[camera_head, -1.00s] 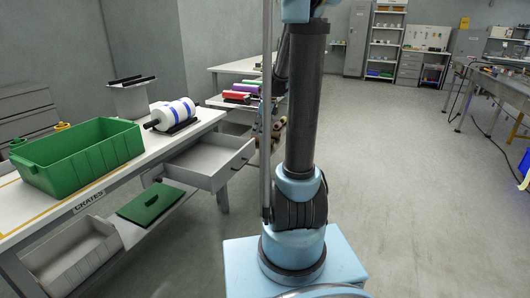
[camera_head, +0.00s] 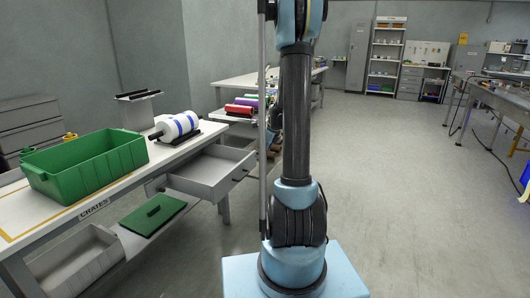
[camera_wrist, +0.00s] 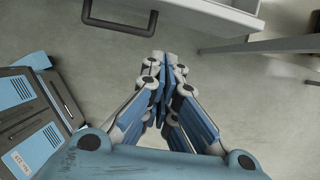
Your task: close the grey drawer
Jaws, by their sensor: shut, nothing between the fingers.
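The grey drawer (camera_head: 213,176) stands pulled out from under the white workbench in the head view. Its front faces right, and its inside looks empty. In the wrist view, part of the drawer front (camera_wrist: 209,12) and a dark bar handle (camera_wrist: 118,25) show at the top. My gripper (camera_wrist: 167,60) is shut and empty, a little below the handle in that picture. I see floor around the fingers, and they look apart from the handle. The gripper is not visible in the head view.
A green crate (camera_head: 88,168) and a white roll with blue bands (camera_head: 178,127) are on the workbench (camera_head: 120,187). A green lid (camera_head: 152,214) lies on the lower shelf beside a grey bin (camera_head: 75,262). Floor to the right is clear.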

